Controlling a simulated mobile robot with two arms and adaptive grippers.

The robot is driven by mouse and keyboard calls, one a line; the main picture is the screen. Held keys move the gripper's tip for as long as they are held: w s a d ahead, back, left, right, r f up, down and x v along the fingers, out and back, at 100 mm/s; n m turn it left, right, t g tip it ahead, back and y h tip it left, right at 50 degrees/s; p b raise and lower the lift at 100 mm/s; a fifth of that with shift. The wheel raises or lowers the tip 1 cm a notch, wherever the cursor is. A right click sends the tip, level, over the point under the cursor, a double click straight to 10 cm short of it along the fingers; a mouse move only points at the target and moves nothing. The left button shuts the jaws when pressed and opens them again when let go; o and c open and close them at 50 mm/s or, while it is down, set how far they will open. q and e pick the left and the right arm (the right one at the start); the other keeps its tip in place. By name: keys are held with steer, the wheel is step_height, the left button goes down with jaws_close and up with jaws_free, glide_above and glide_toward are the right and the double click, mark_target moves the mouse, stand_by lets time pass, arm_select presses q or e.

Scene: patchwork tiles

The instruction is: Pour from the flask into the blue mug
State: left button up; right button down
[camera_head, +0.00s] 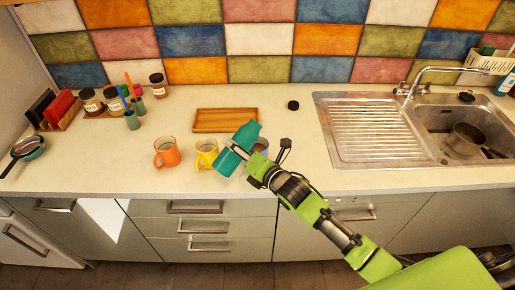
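A teal flask (244,135) is held tilted in my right gripper (237,150), whose arm comes in from the lower right. The gripper is shut around the flask's side. My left gripper is not in view.
A yellow mug (206,152) and an orange mug (167,152) stand left of the flask. A wooden tray (215,127) and a small black lid (293,105) lie behind. Jars stand at the back left. The sink (425,115) is at right.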

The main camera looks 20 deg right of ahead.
mark_target(237, 138)
steer(key=shift+w+d+r+n, duration=0.1)
steer(key=shift+w+r+n, duration=0.05)
steer(key=shift+r+n, duration=0.3)
steer(key=shift+w+d+r+n+t+h+b, duration=0.2)
steer(key=shift+d+n+t+h+b, duration=0.15)
steer(key=shift+n+b, duration=0.2)
steer(key=shift+d+r+n+t, duration=0.15)
steer(key=shift+r+n+t, duration=0.15)
steer(key=shift+n, duration=0.5)
steer(key=shift+a+f+n+b, duration=0.2)
steer(key=shift+f+n+b, duration=0.55)
steer(key=shift+b, duration=0.5)
steer(key=shift+r+n+t+h+p, duration=0.25)
steer(key=shift+r+t+p, duration=0.1)
steer(key=shift+r, duration=0.1)
steer(key=shift+a+r+n, duration=0.15)
steer(key=shift+r+n, duration=0.15)
steer(key=shift+r, duration=0.05)
step_height(237, 138, up, 3)
steer(key=shift+s+a+r+n+t+p, duration=0.15)
steer(key=shift+n+t+p, duration=0.25)
steer(key=shift+n+p, duration=0.5)
steer(key=shift+n+b, duration=0.4)
steer(key=shift+n, duration=0.1)
steer(key=shift+r+n, duration=0.35)
steer(key=shift+n, duration=0.25)
